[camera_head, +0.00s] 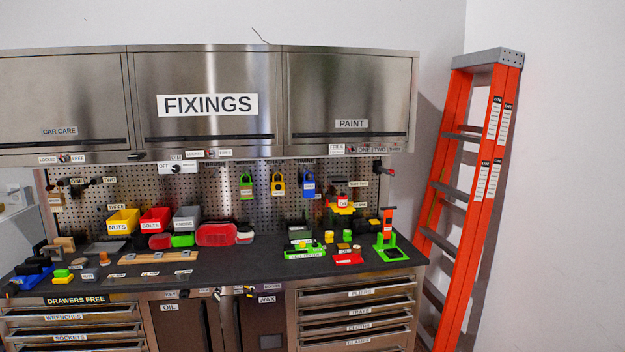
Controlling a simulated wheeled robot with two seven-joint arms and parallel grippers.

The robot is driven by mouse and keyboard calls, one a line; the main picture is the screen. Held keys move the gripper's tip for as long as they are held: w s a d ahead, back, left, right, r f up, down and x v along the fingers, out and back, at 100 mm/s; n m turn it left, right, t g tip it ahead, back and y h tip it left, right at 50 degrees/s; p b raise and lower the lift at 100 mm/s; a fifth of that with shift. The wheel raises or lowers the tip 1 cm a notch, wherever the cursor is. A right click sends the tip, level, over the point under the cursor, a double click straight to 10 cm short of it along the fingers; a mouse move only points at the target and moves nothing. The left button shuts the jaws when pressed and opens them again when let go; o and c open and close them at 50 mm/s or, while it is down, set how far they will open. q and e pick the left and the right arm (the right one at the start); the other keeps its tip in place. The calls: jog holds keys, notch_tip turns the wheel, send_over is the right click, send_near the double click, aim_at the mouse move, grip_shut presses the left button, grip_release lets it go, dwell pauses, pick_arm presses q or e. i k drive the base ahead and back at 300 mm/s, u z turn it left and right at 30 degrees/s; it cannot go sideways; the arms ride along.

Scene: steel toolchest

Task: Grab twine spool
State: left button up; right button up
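I cannot pick out the twine spool with certainty at this size. Neither of my grippers shows in the head view.
Yellow (123,221), red (155,219) and grey (187,219) bins stand at the back of the worktop. A red case (216,235) and a green stand (389,252) are also on it. Steel cabinets (210,95) hang above. An orange ladder (470,200) leans at right.

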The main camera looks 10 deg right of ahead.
aim_at(246, 190)
jog(key=z, duration=1.15)
jog(key=i, duration=1.15)
jog(key=u, duration=0.65)
jog(key=i, duration=0.65)
jog(key=u, duration=0.5)
